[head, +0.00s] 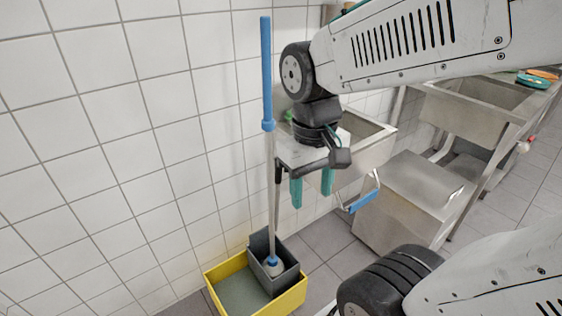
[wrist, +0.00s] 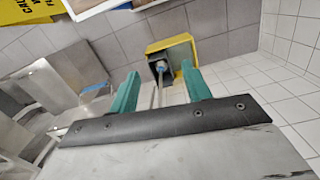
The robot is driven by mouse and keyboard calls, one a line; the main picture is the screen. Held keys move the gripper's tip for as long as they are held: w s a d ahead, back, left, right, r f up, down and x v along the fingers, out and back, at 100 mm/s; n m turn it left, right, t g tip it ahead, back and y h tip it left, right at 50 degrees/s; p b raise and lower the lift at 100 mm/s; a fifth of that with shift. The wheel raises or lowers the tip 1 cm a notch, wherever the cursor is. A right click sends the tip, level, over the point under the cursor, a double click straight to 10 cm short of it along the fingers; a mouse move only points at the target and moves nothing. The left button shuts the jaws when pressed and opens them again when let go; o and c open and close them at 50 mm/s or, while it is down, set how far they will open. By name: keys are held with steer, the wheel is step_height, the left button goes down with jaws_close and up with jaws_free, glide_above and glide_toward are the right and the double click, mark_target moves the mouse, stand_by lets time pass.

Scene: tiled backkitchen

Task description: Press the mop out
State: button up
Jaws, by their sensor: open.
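The mop stands nearly upright, with its blue upper handle (head: 267,70) near the tiled wall and its pale pole below. Its blue-collared lower end (head: 273,262) sits in the grey wringer (head: 290,277); most of the head is hidden inside. The wringer is set in the yellow bucket (head: 222,268) on the floor. A dark upright bar (head: 278,185) shows beside the pole above the wringer. My gripper (head: 312,198) is open and empty, above and right of the bucket. In the wrist view, the bucket (wrist: 152,47) lies beyond the green fingers, with the pole (wrist: 160,88) between them.
A steel sink (head: 360,140) is behind my gripper. A steel cabinet (head: 410,190) with a blue-gripped handle (head: 362,202) stands to the right. White wall tiles (head: 100,150) close off the left. Yellow lettered signs (wrist: 28,12) show in the wrist view.

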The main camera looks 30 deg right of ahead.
steer(key=w+d+f+t+h, duration=0.1)
steer(key=w+d+f+t, duration=0.2)
steer(key=w+d+f, duration=0.55)
steer(key=w+d+f+m+t, duration=0.1)
steer(key=w+d+f+t, duration=0.15)
steer(key=w+f, duration=1.05)
steer(key=w+d+f+t+h, duration=0.15)
steer(key=w+d+f, duration=0.55)
steer(key=f, duration=0.9)
steer(key=w+r+t, duration=0.1)
steer(key=w+t, duration=0.1)
steer(key=w+d+r+t, duration=0.1)
steer(key=w+t, duration=0.1)
steer(key=t, duration=0.1)
steer(key=w+r+t, duration=0.1)
steer(key=w+t, duration=0.1)
steer(key=t, duration=0.1)
steer(key=shift+d, duration=0.15)
step_height(320, 180, up, 5)
steer(key=t, duration=0.3)
glide_above(280, 181)
steer(key=w, duration=0.3)
steer(key=shift+d+h, duration=0.2)
steer(key=shift+h, duration=0.15)
